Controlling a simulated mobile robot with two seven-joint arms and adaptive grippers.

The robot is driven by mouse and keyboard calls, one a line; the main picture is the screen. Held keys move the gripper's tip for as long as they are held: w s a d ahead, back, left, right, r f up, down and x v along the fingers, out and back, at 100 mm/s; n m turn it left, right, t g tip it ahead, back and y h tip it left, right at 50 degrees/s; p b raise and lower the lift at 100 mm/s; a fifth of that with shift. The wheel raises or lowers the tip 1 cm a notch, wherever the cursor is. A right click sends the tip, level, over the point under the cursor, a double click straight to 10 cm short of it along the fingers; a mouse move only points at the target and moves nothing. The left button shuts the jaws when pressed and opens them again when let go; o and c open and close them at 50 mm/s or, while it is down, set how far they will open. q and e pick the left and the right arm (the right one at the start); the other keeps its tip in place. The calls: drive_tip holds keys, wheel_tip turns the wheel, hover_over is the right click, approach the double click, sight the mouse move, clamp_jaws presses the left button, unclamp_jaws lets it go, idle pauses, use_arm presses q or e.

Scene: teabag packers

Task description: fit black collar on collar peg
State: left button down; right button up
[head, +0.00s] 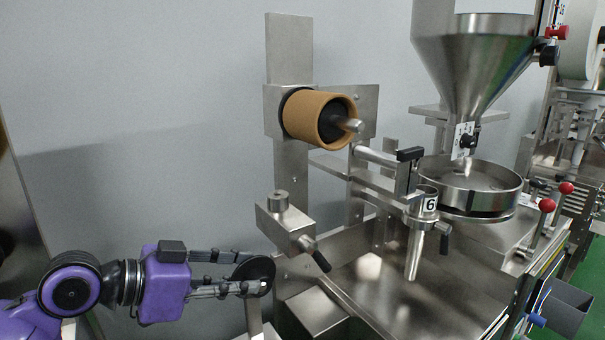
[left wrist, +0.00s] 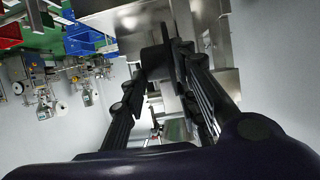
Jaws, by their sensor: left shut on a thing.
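The black collar (head: 258,267) is a dark disc held at the tips of my left gripper (head: 250,275), low and left of the machine in the head view. My left gripper is shut on it. In the left wrist view the collar (left wrist: 157,61) shows dark between the fingers. A light grey upright post (head: 254,317) shows just below the collar; I cannot tell if they touch. A steel shaft (head: 351,125) sticks out of the brown roll, above and right of the gripper. No label shows which of these is the collar peg. My right gripper is not in view.
The brown roll (head: 306,116) sits on a steel column. A steel block with a black handle (head: 318,259) stands close right of the collar. A hopper (head: 473,60) and round pan (head: 470,185) are further right. The space before the grey wall, above my left arm, is free.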

use_arm(q)
drive_tip(key=shift+w+a, duration=0.3)
drive_tip(key=shift+w, duration=0.1)
drive_tip(key=c, duration=1.3)
unclamp_jaws()
drive_tip(key=shift+a, duration=0.1)
